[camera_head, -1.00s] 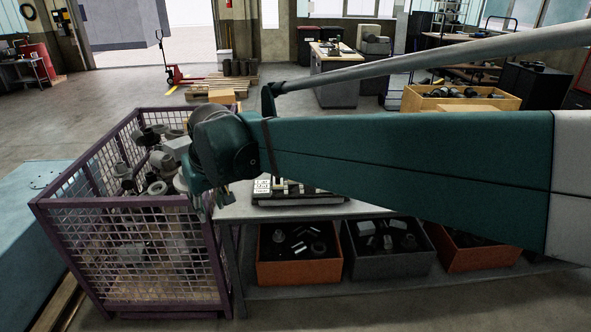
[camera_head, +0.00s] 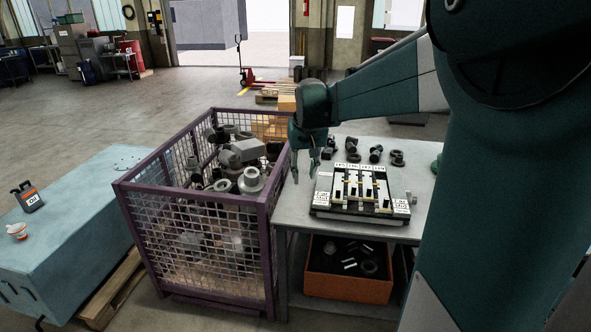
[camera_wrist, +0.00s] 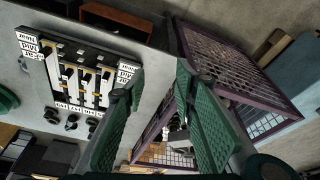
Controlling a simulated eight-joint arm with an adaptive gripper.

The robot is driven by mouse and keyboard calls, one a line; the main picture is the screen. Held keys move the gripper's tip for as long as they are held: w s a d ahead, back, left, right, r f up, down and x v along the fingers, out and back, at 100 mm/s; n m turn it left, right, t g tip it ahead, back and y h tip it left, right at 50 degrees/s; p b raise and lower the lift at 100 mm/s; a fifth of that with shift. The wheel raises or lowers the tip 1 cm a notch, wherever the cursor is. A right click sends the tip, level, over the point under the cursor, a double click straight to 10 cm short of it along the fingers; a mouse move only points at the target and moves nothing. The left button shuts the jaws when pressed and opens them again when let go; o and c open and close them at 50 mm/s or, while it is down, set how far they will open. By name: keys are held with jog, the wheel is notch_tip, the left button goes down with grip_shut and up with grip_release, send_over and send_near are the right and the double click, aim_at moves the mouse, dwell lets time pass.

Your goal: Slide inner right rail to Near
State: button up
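The slider board (camera_head: 322,210), dark with pale rails, lies on the grey table. It also shows at upper left in the wrist view (camera_wrist: 62,47). White labels stand at its corners; in the wrist view one corner reads Far, Mid, Near. The inner right rail (camera_head: 367,185) is the second from the right in the head view; its slider's exact position is too small to tell. My gripper (camera_head: 306,172) hangs fingers down left of the board, near the crate's edge, apart from the board. In the wrist view its green fingers (camera_wrist: 160,80) are spread with nothing between them.
A purple mesh crate (camera_head: 200,203) full of metal parts stands left of the table (camera_head: 290,208). Several dark parts (camera_head: 375,153) lie behind the board. An orange bin (camera_head: 345,289) sits below. A blue block (camera_head: 75,225) stands far left.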

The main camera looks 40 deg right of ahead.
jog(key=w+d+f+m+g+p, duration=0.1)
jog(key=w+d+f, duration=0.15)
jog(key=d, duration=0.75)
jog(key=m+g+y+p, duration=0.1)
jog(key=m+g+p, duration=0.1)
jog(key=m+p, duration=0.1)
send_over(368, 196)
jog(key=f, duration=1.3)
jog(key=shift+w+d, duration=0.15)
jog(key=shift+w, duration=0.25)
jog(key=shift+s+d+f, duration=0.15)
jog(key=shift+d+f, duration=0.2)
jog(key=shift+f+p, duration=0.3)
jog(key=shift+f, duration=3.55)
grip_shut()
